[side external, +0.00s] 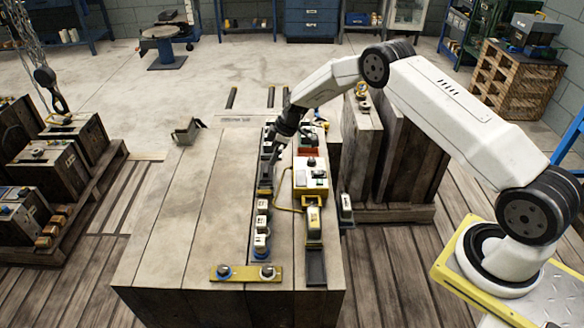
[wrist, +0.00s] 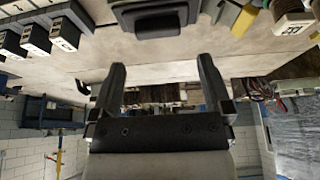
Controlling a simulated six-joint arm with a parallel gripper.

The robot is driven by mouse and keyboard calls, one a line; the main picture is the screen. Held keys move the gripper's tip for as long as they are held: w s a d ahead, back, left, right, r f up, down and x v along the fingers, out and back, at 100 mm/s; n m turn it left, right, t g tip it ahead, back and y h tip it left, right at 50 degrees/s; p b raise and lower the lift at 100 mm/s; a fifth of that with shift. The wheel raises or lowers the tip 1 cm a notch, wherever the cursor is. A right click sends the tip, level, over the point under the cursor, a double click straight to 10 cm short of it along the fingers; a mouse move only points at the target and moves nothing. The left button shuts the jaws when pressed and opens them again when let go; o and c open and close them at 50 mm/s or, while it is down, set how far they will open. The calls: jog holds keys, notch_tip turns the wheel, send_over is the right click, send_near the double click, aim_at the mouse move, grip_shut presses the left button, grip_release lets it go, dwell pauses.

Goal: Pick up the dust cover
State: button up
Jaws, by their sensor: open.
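My gripper (side external: 274,158) points down over the work top, at the far end of a row of small parts. In the wrist view its two dark fingers (wrist: 160,78) stand apart with nothing between them. A dark, raised, rounded piece on a flat base (wrist: 158,18) lies beyond the fingertips, at the top edge of that view and partly cut off. It may be the dust cover, but I cannot tell for sure. It looks apart from the fingers. In the side view my gripper partly hides the parts around it.
White labelled modules (side external: 262,224) stand in a row in front of my gripper. A yellow control box (side external: 311,176) with a cable is at right. A yellow bar with two round knobs (side external: 245,272) lies near the front edge. The left of the wooden top (side external: 185,215) is mostly clear.

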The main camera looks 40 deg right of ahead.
aim_at(266, 167)
jog(key=shift+w+a+f, duration=0.15)
jog(key=shift+w+f, duration=0.05)
jog(key=shift+f, duration=0.45)
jog(key=shift+f, duration=0.1)
jog(key=shift+x, duration=2.5)
jog(key=shift+w, duration=0.15)
jog(key=shift+c, duration=0.2)
jog(key=c, duration=1)
jog(key=shift+r, duration=0.3)
